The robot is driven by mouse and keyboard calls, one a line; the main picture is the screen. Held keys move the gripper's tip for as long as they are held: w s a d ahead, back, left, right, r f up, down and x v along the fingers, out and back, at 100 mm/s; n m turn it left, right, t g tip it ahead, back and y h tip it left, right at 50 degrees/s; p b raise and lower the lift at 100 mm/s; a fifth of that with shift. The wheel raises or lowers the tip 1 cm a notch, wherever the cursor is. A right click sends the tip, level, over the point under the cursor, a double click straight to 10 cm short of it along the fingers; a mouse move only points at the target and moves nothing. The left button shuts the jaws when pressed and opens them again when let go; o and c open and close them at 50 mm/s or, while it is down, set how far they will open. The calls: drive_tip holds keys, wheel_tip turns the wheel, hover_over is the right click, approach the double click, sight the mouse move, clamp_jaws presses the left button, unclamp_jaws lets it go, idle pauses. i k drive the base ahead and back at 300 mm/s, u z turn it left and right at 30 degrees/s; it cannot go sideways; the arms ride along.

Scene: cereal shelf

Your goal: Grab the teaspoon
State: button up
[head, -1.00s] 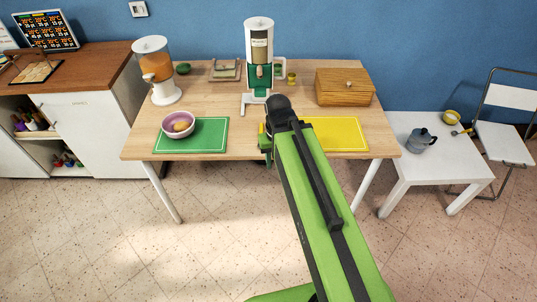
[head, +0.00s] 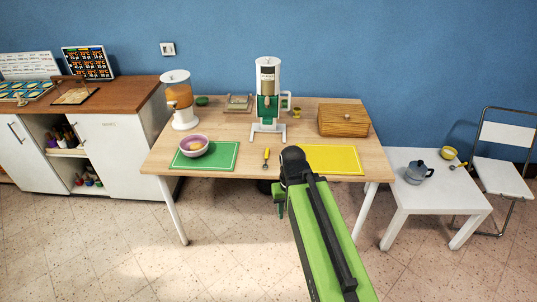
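A small utensil with a yellow handle (head: 266,158) lies on the wooden table between the green and yellow mats, near the front edge. It looks like a teaspoon, but is too small to be sure. A similar utensil (head: 459,166) is on the white side table at the right, by a yellow bowl. My green arm reaches up from the bottom, its black end joint at the table's front edge. My gripper (head: 280,198) shows only as a small green part below that joint, right of and lower in the picture than the first utensil. Its fingertips are mostly hidden.
A moka pot (head: 418,173) stands on the side table.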

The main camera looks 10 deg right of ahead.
sight(265, 166)
drive_tip(key=u, duration=0.6)
drive_tip(key=i, duration=1.4)
drive_tip(key=u, duration=0.8)
